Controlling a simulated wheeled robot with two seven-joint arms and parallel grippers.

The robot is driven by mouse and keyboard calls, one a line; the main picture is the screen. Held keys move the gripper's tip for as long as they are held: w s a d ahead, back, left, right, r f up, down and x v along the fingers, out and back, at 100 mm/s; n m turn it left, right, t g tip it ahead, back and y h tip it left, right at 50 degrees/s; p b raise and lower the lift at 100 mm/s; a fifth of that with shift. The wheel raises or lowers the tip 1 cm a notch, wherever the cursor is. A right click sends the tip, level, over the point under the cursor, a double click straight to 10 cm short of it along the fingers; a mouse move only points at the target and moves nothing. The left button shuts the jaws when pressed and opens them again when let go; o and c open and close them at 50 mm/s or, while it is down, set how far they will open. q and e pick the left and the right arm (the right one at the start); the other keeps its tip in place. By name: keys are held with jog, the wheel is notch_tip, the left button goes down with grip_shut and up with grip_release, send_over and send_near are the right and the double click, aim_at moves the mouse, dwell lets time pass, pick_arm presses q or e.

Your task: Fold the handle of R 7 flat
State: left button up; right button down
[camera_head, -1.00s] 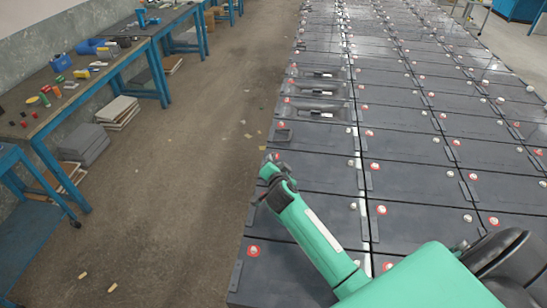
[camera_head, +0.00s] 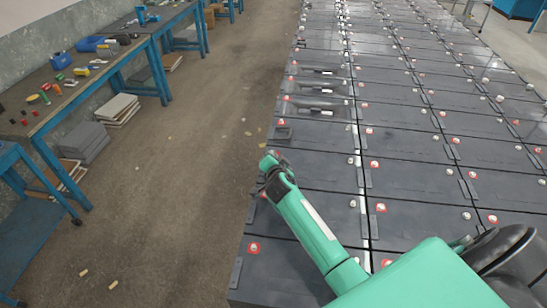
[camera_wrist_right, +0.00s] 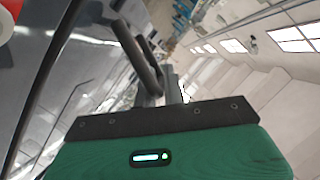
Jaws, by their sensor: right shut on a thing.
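My right gripper (camera_head: 272,157) is at the left end of a dark battery (camera_head: 318,172) in the left column in the head view. In the right wrist view the gripper (camera_wrist_right: 163,88) is shut on a dark bar-shaped handle (camera_wrist_right: 136,48), which stands up off the battery top. I cannot read a label that says which battery is R 7. The gripper hides most of the handle in the head view. My left gripper is not in view.
Batteries with red-ringed terminals fill the right side. Blue-legged workbenches (camera_head: 85,78) with tools stand at the left. The floor (camera_head: 190,190) between is mostly clear.

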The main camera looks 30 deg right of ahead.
jog(key=shift+s+d+f+m+p, duration=0.2)
jog(key=shift+d+m+p, duration=0.1)
jog(key=shift+m, duration=0.1)
jog(key=shift+s+d+f+m+t+y, duration=0.2)
jog(key=shift+d+m+t+y, duration=0.1)
jog(key=shift+m+t, duration=0.3)
jog(key=c, duration=1.5)
grip_release()
jog(key=b+v, duration=0.2)
jog(key=v, duration=1.2)
